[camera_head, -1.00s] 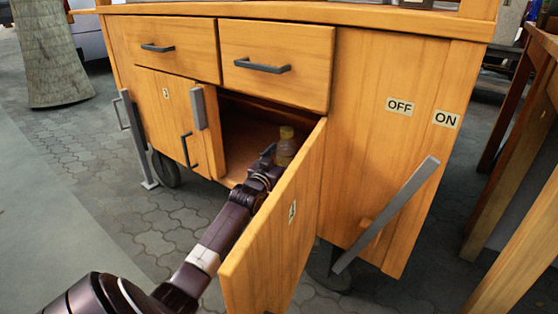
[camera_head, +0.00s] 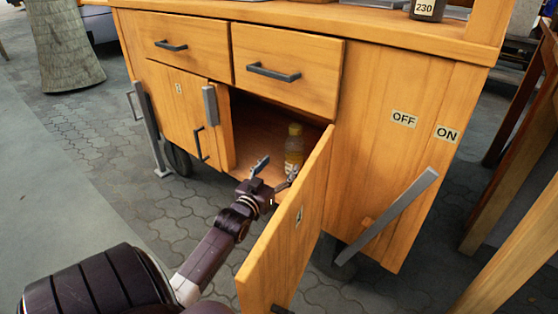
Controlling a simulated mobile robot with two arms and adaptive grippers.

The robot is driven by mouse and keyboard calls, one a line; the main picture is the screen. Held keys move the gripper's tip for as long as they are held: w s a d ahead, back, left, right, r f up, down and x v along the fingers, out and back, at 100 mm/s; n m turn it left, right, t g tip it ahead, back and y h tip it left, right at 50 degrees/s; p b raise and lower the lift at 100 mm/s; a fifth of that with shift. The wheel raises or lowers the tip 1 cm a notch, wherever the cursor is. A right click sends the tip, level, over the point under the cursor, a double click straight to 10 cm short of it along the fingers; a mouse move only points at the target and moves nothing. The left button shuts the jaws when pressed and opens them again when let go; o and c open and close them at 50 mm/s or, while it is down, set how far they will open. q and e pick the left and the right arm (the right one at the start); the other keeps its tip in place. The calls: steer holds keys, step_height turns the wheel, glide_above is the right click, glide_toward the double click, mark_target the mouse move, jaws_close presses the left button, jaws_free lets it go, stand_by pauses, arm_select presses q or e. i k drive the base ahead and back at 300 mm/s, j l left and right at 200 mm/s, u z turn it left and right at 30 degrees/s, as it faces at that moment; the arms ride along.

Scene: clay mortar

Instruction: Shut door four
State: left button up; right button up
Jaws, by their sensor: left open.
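The open door (camera_head: 284,237) with a small label on its outer face hangs from the right side of the cabinet's lower opening and swings out toward me. The label's digit is hard to read; I take this as door four. Its dark handle shows at the door's bottom edge. My left gripper (camera_head: 274,173) is open and empty, just in front of the opening, on the inner side of the door. Its right finger is close to the door's inner face; I cannot tell if they touch. My right gripper is not in view.
A bottle with a yellow cap (camera_head: 293,150) stands inside the compartment (camera_head: 255,135), behind the gripper. The neighbouring left door (camera_head: 177,110) and both drawers above are shut. A grey lever (camera_head: 388,215) slants across the right panel, below OFF and ON labels. Paved floor lies around.

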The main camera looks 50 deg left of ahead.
mark_target(269, 279)
steer(key=k+j, duration=0.2)
steer(key=k, duration=0.3)
steer(key=k+j, duration=0.25)
steer(key=k, duration=0.2)
